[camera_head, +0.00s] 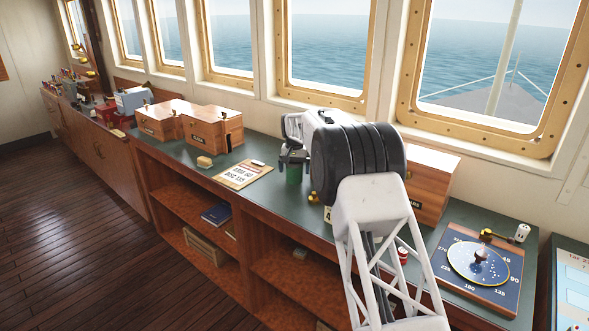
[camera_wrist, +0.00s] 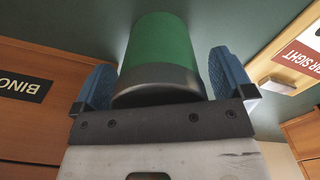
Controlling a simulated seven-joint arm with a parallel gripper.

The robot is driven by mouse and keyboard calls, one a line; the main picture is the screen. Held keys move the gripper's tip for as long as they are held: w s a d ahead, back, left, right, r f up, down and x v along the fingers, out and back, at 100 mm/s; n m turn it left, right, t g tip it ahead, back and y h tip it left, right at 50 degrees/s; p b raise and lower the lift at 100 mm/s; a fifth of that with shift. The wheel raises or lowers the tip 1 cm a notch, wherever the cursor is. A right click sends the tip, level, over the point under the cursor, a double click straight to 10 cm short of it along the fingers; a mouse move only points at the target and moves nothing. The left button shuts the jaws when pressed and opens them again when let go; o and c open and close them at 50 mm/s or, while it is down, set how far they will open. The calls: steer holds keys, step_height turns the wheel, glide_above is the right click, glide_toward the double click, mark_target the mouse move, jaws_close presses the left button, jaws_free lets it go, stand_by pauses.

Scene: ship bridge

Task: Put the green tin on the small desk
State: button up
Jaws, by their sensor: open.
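The green tin (camera_head: 294,174) stands upright on the long green-topped counter (camera_head: 273,210), below the windows. In the wrist view the green tin (camera_wrist: 158,52) has a dark band at its near end and sits between the two blue fingers. My gripper (camera_head: 293,160) is open around the tin, with a finger on each side; in the wrist view my gripper (camera_wrist: 160,85) shows a gap beside the tin at the right finger. My own arm hides part of the counter to the right. I cannot make out which surface is the small desk.
A clipboard with a printed sheet (camera_head: 243,174) lies left of the tin. Wooden boxes (camera_head: 213,130) stand further left, and another wooden box (camera_head: 428,188) stands behind my arm. A compass-like dial board (camera_head: 477,262) lies at the right. Open shelves (camera_head: 205,210) are below the counter.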

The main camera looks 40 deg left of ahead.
steer(key=shift+r, duration=0.15)
step_height(320, 180, up, 12)
stand_by(0.7)
stand_by(0.8)
